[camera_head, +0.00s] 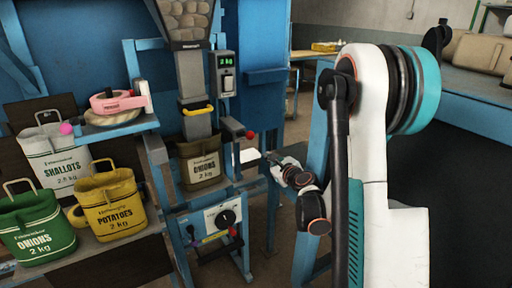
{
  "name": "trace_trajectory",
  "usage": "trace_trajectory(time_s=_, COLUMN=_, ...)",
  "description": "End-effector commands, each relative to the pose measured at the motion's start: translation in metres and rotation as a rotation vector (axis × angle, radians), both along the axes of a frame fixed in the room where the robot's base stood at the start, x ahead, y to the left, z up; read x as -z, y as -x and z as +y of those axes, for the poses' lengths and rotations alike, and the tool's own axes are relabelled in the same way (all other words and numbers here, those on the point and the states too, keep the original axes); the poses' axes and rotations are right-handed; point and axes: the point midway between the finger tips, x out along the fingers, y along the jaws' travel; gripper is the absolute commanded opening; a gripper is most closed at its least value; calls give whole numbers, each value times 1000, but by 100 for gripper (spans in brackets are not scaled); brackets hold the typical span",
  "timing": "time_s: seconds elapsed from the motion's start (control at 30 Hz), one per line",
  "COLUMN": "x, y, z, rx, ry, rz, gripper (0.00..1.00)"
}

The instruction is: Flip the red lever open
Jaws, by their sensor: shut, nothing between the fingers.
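A red-knobbed lever (250,134) sticks out to the right from the side of the grey filling spout (196,125). A second red knob (233,231) sits on a bar low on the blue frame. I cannot tell for sure which one is the red lever. My gripper (268,155) is small in view, just below and right of the upper red knob, and apart from it. It is shut and empty, pointing left toward the spout. My wrist hides part of the space behind it.
A brown onions sack (203,171) stands under the spout. Green (37,232), yellow (112,205) and white (62,160) sacks stand at the left. A pink tape roll (117,101) rests on the blue shelf. Blue posts border the space.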

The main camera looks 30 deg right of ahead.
Motion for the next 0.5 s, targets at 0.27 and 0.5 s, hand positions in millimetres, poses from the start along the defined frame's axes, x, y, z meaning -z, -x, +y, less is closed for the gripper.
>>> trace_trajectory(time_s=0.27, x=0, y=-1, z=1, rx=-2, ry=2, rz=1, gripper=0)
trace_trajectory(time_s=0.5, x=6, y=-24, z=-1, rx=-4, ry=3, rz=2, gripper=0)
